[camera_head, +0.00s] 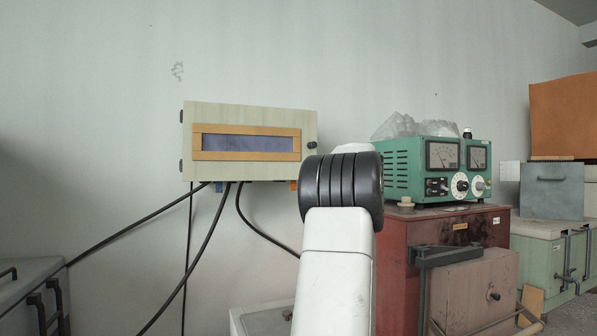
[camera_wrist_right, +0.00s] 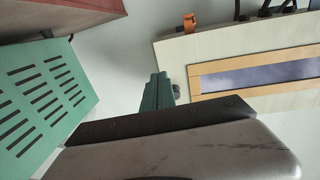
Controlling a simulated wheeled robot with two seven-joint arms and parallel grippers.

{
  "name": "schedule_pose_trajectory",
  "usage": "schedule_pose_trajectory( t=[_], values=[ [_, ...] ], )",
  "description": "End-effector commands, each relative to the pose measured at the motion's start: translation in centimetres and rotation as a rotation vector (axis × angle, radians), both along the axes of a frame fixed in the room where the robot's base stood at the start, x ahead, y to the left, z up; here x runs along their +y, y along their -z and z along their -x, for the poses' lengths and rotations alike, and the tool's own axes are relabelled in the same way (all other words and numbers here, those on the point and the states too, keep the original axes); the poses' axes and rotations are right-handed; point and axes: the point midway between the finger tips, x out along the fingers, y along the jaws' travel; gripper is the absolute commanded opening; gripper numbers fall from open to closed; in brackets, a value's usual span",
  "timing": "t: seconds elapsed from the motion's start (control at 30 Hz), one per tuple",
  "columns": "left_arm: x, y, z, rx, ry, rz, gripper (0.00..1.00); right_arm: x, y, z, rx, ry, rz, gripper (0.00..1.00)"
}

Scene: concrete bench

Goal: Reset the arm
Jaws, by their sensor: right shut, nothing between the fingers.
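One of my arms (camera_head: 338,245) rises in the middle of the head view, a white link topped by a black ringed joint. It stands in front of the wall box and left of the green instrument. No gripper shows in the head view. In the right wrist view my right gripper (camera_wrist_right: 158,91) is shut and empty, with its greenish fingers together beyond the dark edge of its body. It points toward the gap between the green instrument and the wall box. I cannot see my left gripper.
A beige wall box (camera_head: 250,116) with a blue panel has black cables hanging below it. A green metered instrument (camera_head: 404,168) stands on a red cabinet (camera_head: 393,255). Further right are a grey box (camera_head: 552,191) and a brown board (camera_head: 564,115). Bare wall lies above.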

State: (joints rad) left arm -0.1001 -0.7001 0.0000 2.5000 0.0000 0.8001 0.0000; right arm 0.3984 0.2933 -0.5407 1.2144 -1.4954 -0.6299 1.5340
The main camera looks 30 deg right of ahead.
Motion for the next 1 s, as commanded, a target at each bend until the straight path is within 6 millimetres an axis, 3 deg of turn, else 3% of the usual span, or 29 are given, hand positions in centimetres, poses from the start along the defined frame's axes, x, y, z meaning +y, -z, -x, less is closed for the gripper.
schedule_pose_trajectory(
  t=[0.1, 0.37, 0.53, 0.67, 0.83, 1.0],
  values=[
    [0.0, 0.0, 0.0, 0.000, 0.000, 0.000, 0.00, 0.2, 0.0, 1.0, 0.000, 0.000, -0.001, 0.00],
    [0.0, 0.0, 0.0, 0.000, 0.000, 0.000, 0.00, 0.4, -0.1, 1.4, -0.005, 0.004, -0.001, 0.00],
    [0.0, 0.0, 0.0, 0.000, 0.000, 0.000, 0.00, 2.9, -2.0, 2.9, -0.086, 0.072, -0.046, 0.00],
    [0.0, 0.0, 0.0, 0.000, 0.000, 0.000, 0.00, 8.1, -0.6, 5.5, -0.079, 0.159, -0.153, 0.00],
    [0.0, 0.0, 0.0, 0.000, 0.000, 0.000, 0.00, 18.1, 6.7, 9.5, 0.144, 0.161, -0.281, 0.00],
    [0.0, 0.0, 0.0, 0.000, 0.000, 0.000, 0.00, 27.8, 14.0, 14.3, 0.399, 0.056, -0.326, 0.00]
  ],
)
